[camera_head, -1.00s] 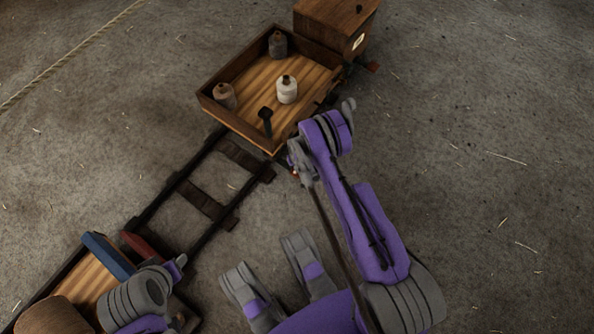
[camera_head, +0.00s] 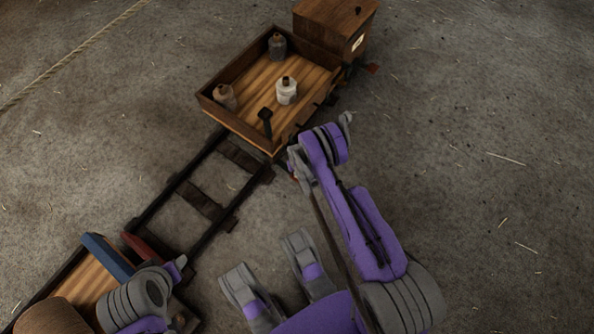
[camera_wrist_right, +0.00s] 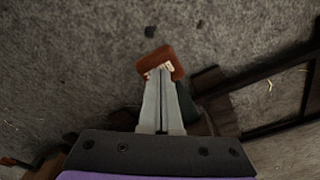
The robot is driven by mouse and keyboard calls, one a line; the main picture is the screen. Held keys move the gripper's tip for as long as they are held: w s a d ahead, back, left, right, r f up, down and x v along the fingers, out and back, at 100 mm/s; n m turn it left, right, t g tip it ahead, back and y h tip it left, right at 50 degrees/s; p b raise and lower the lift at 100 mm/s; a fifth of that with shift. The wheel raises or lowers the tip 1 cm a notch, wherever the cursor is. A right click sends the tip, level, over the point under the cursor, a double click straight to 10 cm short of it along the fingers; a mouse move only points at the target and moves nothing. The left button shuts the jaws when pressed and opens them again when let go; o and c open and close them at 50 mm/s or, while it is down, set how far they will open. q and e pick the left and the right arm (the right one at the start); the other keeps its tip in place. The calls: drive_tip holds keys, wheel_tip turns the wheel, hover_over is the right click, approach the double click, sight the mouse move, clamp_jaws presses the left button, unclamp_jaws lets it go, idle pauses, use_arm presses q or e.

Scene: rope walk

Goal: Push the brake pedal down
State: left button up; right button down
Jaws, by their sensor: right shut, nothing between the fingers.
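The brake pedal (camera_wrist_right: 160,62) shows in the right wrist view as a reddish-brown pad with a pale marking, just ahead of my fingertips. My right gripper (camera_wrist_right: 161,78) is shut and empty, and its tips overlap the pad's lower edge in that view. I cannot tell whether they touch it. In the head view my right gripper (camera_head: 295,164) is beside the near right corner of the wooden cart (camera_head: 225,118), and the pedal is mostly hidden there. My left arm is at the lower left of the head view; its fingers do not show.
Bottles, among them a white one (camera_head: 287,92), stand in the cart. A dark lever (camera_head: 265,118) is at its near edge. A wooden box (camera_head: 335,30) stands behind it. Rails (camera_head: 205,200) run to a second platform (camera_head: 85,285) at lower left. The floor at right is clear.

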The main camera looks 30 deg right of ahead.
drive_tip(key=shift+s+f, duration=0.1)
drive_tip(key=shift+f, duration=0.1)
drive_tip(key=s, duration=0.2)
drive_tip(key=p, duration=0.1)
drive_tip(key=shift+s+a+r, duration=0.35)
drive_tip(key=shift+s+r, duration=0.05)
drive_tip(key=shift+r, duration=0.1)
wheel_tip(320, 180, up, 11)
drive_tip(key=s+p, duration=0.1)
drive_tip(key=p, duration=0.1)
drive_tip(key=shift+a+f+p, duration=0.15)
drive_tip(key=shift+f+p, duration=0.05)
drive_tip(key=shift+p, duration=0.2)
idle(0.6)
